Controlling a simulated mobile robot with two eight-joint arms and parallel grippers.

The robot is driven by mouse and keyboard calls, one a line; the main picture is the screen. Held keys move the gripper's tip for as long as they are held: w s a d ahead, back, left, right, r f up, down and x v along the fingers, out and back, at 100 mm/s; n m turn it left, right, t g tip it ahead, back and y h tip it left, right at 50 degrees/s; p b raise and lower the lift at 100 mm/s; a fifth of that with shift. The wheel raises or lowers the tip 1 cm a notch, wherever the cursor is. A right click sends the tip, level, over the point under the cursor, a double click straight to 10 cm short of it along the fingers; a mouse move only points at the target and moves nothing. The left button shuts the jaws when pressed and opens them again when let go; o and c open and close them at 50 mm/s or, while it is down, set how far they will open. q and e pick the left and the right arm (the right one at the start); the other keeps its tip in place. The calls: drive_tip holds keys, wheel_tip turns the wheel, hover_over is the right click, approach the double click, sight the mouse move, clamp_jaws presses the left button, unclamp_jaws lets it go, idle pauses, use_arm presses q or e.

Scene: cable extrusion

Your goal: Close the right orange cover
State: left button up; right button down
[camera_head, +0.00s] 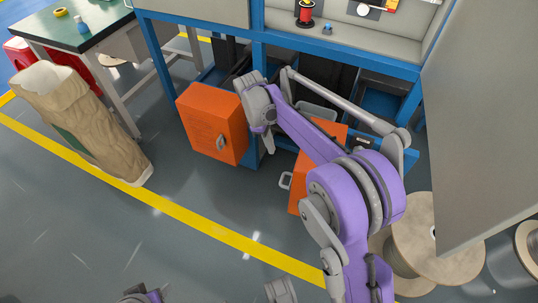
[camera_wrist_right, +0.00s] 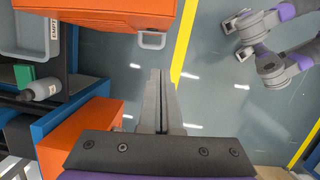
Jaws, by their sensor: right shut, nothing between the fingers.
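The right orange cover (camera_head: 304,168) stands open, swung out from the blue bench, partly hidden behind my right arm. Its grey handle (camera_head: 285,181) faces left. In the wrist view the cover (camera_wrist_right: 95,18) fills the upper left, with its handle (camera_wrist_right: 152,40) at its lower edge. My right gripper (camera_head: 268,142) is shut and empty, in the gap between the two covers, left of the right cover and apart from it. Its fingers (camera_wrist_right: 160,85) show together in the wrist view, below the handle.
The left orange cover (camera_head: 210,120) is beside the gripper and also shows at lower left in the wrist view (camera_wrist_right: 75,145). A grey bin (camera_wrist_right: 40,28) is behind the right cover. A cable spool (camera_head: 430,240) stands at right. Floor in front is clear.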

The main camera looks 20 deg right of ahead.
drive_tip(key=s+d+f+b, duration=0.3)
drive_tip(key=s+d+f, duration=0.1)
drive_tip(key=f, duration=0.4)
drive_tip(key=shift+s+d+f, duration=0.2)
drive_tip(key=shift+d+f, duration=0.1)
drive_tip(key=shift+s, duration=0.1)
